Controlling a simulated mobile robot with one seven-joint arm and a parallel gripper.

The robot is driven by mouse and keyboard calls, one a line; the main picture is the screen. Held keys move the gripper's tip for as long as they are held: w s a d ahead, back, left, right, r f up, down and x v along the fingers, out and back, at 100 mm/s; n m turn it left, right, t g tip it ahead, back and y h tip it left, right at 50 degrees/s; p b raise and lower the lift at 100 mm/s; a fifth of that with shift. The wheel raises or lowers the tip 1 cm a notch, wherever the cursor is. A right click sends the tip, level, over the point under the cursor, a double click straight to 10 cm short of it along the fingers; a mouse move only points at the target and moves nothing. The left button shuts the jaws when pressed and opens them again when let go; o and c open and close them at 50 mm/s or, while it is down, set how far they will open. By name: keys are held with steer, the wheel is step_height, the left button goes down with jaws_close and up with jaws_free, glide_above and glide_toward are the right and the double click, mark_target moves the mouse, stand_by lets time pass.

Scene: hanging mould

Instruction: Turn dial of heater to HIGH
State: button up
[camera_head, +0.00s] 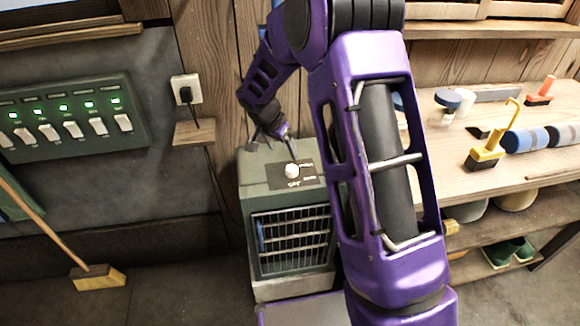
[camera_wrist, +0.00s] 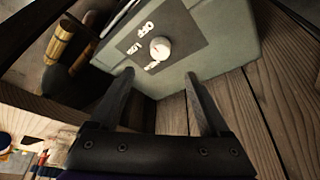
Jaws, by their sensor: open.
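The heater (camera_head: 289,240) is a grey-green box with a barred front grille, standing on the floor in the middle of the head view. On its top, a white round dial (camera_head: 291,170) sits on a dark label plate; it also shows in the wrist view (camera_wrist: 160,48). My gripper (camera_head: 287,135) is at the back of the heater's top, near the dial. In the wrist view my gripper (camera_wrist: 159,75) is open and empty, its fingertips apart from the dial, which shows beyond the gap between them.
A wall socket with a plug (camera_head: 186,92) is above a small wooden shelf (camera_head: 194,132) left of the heater. A switch panel (camera_head: 68,118) is further left, above a broom (camera_head: 97,277). A workbench (camera_head: 470,130) with brushes and rolls stands at the right.

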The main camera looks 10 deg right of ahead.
mark_target(292, 168)
steer(key=x, duration=1.1)
jaws_close()
